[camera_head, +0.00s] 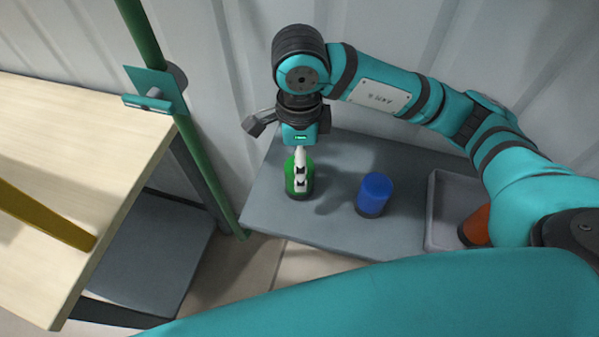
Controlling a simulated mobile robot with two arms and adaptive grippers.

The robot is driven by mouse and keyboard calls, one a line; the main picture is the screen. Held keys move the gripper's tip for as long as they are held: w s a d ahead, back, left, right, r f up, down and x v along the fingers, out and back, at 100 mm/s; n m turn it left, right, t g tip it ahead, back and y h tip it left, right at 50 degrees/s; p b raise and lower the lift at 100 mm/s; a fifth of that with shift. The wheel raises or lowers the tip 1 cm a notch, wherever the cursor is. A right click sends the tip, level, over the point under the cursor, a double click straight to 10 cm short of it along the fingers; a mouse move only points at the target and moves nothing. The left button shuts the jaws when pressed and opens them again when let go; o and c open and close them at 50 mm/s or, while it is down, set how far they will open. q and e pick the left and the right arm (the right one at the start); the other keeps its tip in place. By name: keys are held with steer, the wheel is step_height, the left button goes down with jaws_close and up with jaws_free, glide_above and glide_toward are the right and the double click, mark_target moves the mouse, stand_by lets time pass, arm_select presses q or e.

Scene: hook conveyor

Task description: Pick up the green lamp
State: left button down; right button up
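The green lamp (289,182) is a short green cylinder on a dark base, standing on the grey table at the left. My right gripper (300,178) points down at it. One pale finger with dark pads lies across the near side of the lamp and hides part of it. The other finger is hidden, so I cannot tell whether the gripper is shut on the lamp or open around it. My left gripper is not in view.
A blue lamp (375,192) stands to the right on the grey table (330,235). Farther right, a grey tray (436,205) holds an orange-red object (476,228), partly covered by my arm. A green post (205,170) and a wooden table (70,140) are at left. A ribbed wall is close behind.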

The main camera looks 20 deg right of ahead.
steer(key=shift+f, duration=0.65)
step_height(320, 180, down, 4)
steer(key=p, duration=0.2)
steer(key=shift+w+d+f+p, duration=0.15)
steer(key=shift+p, duration=0.2)
steer(key=shift+f, duration=0.55)
steer(key=c, duration=1.3)
